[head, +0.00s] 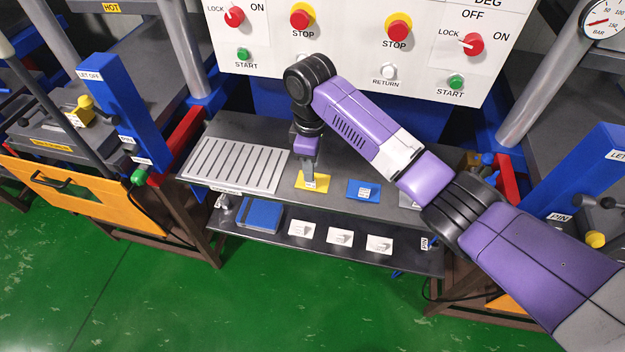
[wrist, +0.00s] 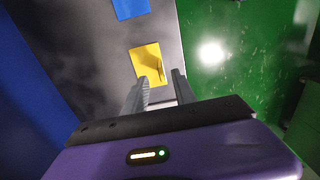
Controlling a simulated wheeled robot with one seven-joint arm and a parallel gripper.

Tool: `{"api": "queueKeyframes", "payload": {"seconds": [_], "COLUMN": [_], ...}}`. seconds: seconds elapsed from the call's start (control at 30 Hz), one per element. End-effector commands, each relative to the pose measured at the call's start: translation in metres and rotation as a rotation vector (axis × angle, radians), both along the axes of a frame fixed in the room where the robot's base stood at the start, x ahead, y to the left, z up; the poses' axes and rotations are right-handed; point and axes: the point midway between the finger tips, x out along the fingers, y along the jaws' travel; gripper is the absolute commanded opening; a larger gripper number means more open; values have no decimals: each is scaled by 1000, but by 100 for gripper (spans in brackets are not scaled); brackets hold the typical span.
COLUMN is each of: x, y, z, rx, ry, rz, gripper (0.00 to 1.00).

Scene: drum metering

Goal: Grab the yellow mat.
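The yellow mat (head: 322,182) is a small flat piece lying on the grey upper shelf, left of the blue mat (head: 364,190). My gripper (head: 309,175) points down over it, and its fingers cover part of the mat in the head view. In the wrist view the yellow mat (wrist: 143,58) lies just beyond the fingertips. My gripper (wrist: 161,78) is open there, its two grey fingers apart, with no mat between them. A dark shadow line falls on the mat. I cannot tell whether the fingertips touch the shelf.
A slotted grey plate (head: 235,164) lies left of the yellow mat. The lower shelf (head: 270,237) holds a blue box (head: 260,215) and several white cards. The control panel (head: 350,45) stands behind my arm. Blue posts and press columns flank both sides; green floor is open in front.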

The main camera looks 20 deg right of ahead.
Motion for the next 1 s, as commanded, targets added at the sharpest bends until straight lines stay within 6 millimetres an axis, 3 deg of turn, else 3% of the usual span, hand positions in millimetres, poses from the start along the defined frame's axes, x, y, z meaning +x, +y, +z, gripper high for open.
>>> {"api": "queueKeyframes", "payload": {"seconds": [0.3, 0.57, 0.77, 1.0], "x": [-2, -2, -2, -2], "y": [0, 1, 1, 1], "z": [-40, -44, -44, -43], "rx": [0, 0, 0, 0], "ry": [1, 0, 0, 0], "rz": [0, 0, 0, 0], "gripper": [33, 33, 0, 0]}}
